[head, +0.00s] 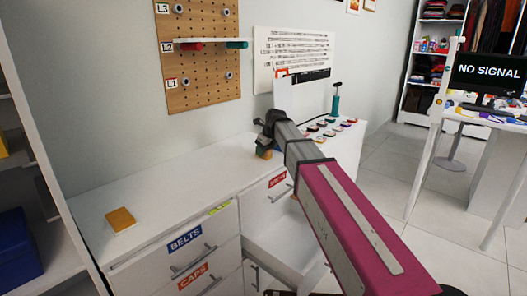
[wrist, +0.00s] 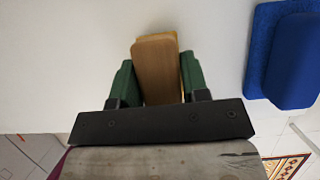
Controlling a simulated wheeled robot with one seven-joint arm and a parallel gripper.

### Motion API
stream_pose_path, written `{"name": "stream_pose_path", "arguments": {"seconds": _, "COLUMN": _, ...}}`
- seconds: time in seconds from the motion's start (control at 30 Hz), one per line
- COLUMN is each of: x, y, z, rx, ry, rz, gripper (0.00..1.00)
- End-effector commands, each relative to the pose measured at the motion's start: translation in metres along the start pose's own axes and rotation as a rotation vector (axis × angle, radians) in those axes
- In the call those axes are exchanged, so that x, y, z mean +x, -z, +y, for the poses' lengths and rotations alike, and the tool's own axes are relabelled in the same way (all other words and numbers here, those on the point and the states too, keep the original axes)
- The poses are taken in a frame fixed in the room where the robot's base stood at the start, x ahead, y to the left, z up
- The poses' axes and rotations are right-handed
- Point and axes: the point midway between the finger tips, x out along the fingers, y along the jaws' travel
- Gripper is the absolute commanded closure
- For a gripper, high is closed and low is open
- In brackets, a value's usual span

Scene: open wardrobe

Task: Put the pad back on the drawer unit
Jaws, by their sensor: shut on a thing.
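My gripper (head: 268,130) is shut on a pad (head: 264,154) over the far part of the white drawer unit's top (head: 165,187). In the wrist view the pad (wrist: 157,68) has a brown, wood-like back and a yellow edge. It sits between the green fingers of my gripper (wrist: 157,80). I cannot tell whether the pad touches the white surface. A similar flat orange-yellow pad (head: 120,220) lies on the near left part of the unit's top. The unit's fronts carry BELTS and CAPS labels.
A blue block (wrist: 292,55) shows to the right in the wrist view. A drawer (head: 285,250) stands open below my arm. A pegboard (head: 198,50) hangs on the wall. Small coloured items (head: 325,128) and a teal pump-like thing (head: 336,102) stand beyond my gripper. The unit's middle top is clear.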

Motion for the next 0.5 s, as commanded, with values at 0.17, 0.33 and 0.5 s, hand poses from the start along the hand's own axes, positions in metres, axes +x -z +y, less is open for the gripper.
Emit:
{"name": "stream_pose_path", "arguments": {"seconds": 0.17, "x": 0.0025, "y": 0.0011, "z": 0.0000, "rx": 0.000, "ry": 0.000, "rz": 0.000, "gripper": 0.46}}
{"name": "stream_pose_path", "arguments": {"seconds": 0.33, "x": 0.0023, "y": 0.0010, "z": 0.0000, "rx": 0.000, "ry": 0.000, "rz": 0.000, "gripper": 0.33}}
{"name": "stream_pose_path", "arguments": {"seconds": 0.5, "x": 0.0017, "y": 0.0007, "z": 0.0000, "rx": 0.000, "ry": 0.000, "rz": 0.000, "gripper": 0.33}}
